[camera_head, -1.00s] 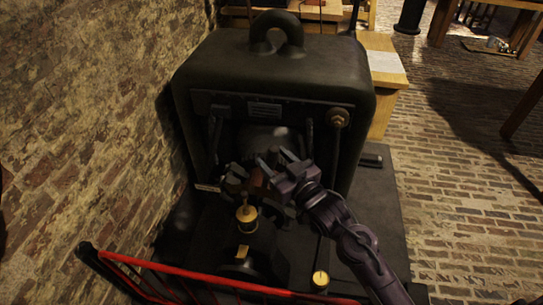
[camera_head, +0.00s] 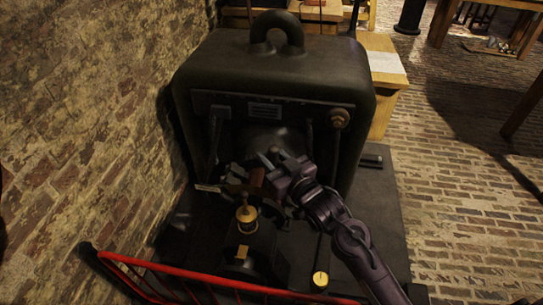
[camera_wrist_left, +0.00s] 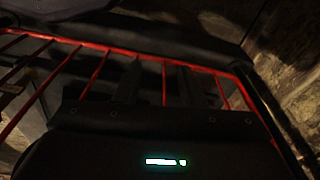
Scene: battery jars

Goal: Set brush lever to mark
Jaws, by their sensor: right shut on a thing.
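The dark machine (camera_head: 270,75) with a ring on its top stands against the brick wall. The brush gear at its open front includes a reddish-brown piece (camera_head: 257,181), which looks like the brush lever. My right gripper (camera_head: 267,163) is at this piece and shut on it; its fingers partly hide the contact. A pale tag or plate (camera_head: 207,188) sits left of the brush gear; I cannot read any mark on it. My left gripper (camera_wrist_left: 160,82) shows only in the left wrist view, very dark, with its fingers apart and nothing visible between them.
A brass cup (camera_head: 246,214) stands in front of the brush gear, and a brass-topped post (camera_head: 320,280) is nearer the front. A red railing (camera_head: 190,276) crosses the front; it also fills the left wrist view (camera_wrist_left: 165,85).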

